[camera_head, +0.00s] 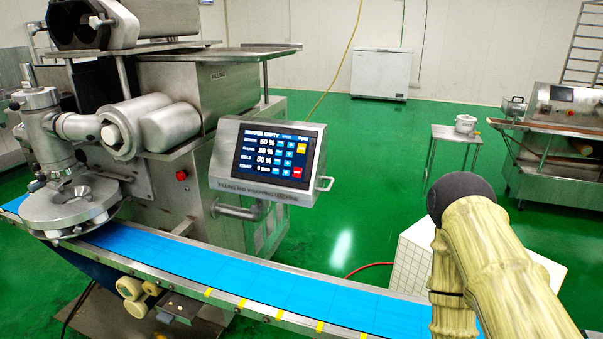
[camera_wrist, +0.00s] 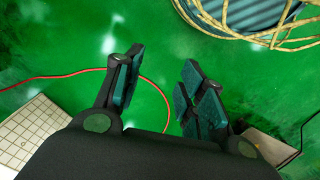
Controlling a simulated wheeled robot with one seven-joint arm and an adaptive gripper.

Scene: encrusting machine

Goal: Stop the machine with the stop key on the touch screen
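The touch screen (camera_head: 270,156) is lit, in a tilted grey metal housing (camera_head: 221,158) on the encrusting machine (camera_head: 215,85). It shows a banner that seems to read "HOPPER EMPTY", above rows of values with small blue keys. A yellow key (camera_head: 303,149) is at its right side, and a red key (camera_head: 297,173) is at its lower right. Their lettering is too small to read, so I cannot confirm which is the stop key. My gripper (camera_wrist: 163,62) is open and empty in the wrist view, over the green floor and apart from the screen.
A blue conveyor belt (camera_head: 250,280) runs across the front, between my arm and the screen. A red button (camera_head: 182,175) is on the machine body. A red hose (camera_wrist: 70,75) lies on the floor.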

